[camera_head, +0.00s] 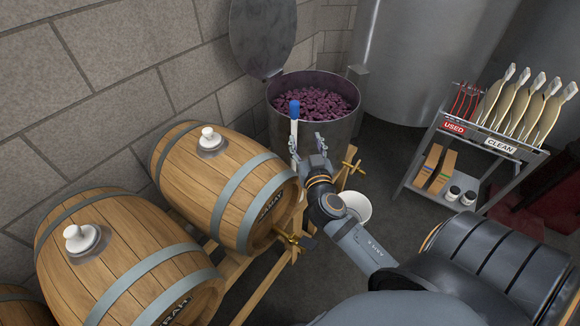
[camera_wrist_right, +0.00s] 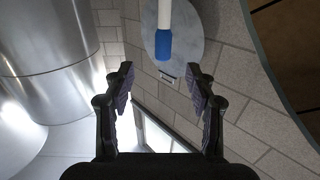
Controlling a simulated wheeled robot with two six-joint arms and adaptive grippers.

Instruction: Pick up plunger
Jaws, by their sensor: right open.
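The plunger (camera_head: 294,130) shows as a white shaft with a blue top end, upright in front of the vat's left side. Its lower end is hidden behind the barrel and my gripper. My right gripper (camera_head: 306,148) is open and empty, close beside the shaft on its right. In the right wrist view, the plunger's blue end (camera_wrist_right: 163,44) and white shaft appear above the fingertips of my open gripper (camera_wrist_right: 160,74), roughly centred between them. No contact with the fingers shows. My left gripper is not in view.
A vat of dark grapes (camera_head: 352,130) stands behind, its lid (camera_head: 263,35) raised. Wooden barrels (camera_head: 190,165) with white bungs lie on a wooden rack at left. A white bucket (camera_head: 357,208) stands behind my arm. A metal rack (camera_head: 470,128) with used and clean signs stands at right.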

